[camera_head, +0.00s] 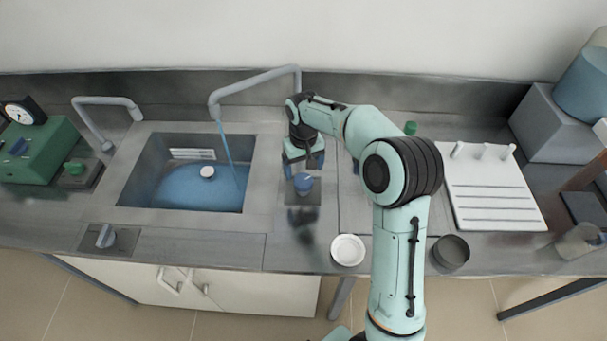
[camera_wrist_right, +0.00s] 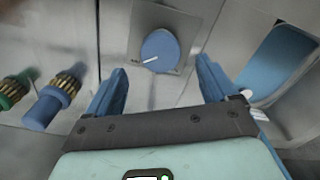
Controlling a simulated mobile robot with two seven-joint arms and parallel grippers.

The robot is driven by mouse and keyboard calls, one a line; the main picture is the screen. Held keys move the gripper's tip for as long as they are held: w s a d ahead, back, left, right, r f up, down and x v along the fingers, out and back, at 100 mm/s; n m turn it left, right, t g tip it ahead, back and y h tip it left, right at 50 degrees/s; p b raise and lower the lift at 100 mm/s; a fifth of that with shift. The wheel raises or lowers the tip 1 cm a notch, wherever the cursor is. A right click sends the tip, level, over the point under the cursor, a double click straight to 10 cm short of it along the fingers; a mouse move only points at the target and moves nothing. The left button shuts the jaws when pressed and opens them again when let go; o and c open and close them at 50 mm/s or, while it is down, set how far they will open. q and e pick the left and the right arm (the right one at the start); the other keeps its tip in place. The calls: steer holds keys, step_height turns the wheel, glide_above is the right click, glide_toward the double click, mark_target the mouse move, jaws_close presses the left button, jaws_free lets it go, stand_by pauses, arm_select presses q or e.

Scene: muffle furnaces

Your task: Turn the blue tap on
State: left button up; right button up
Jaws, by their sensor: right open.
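The blue tap knob (camera_head: 304,183) sits on a square plate on the counter, right of the sink. It also shows in the right wrist view (camera_wrist_right: 160,50), with a white pointer line toward the left of the picture. My right gripper (camera_head: 303,166) is open above and behind the knob. In the right wrist view its two blue fingers are spread to either side, with the knob beyond and between them, not gripped. A blue stream (camera_head: 229,155) runs from the tall grey faucet (camera_head: 250,82) into the sink (camera_head: 249,170). My left gripper is not in view.
A second grey faucet (camera_head: 105,102) and a grey-blue knob (camera_head: 106,237) are at the left. A white dish (camera_head: 348,250) and dark bowl (camera_head: 451,252) stand near the front edge. A white rack (camera_head: 492,198) lies right of my arm. Valves (camera_wrist_right: 48,100) show in the wrist view.

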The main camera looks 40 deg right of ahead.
mark_target(303, 181)
step_height(303, 181, up, 8)
steer(key=shift+p, duration=0.4)
stand_by(0.4)
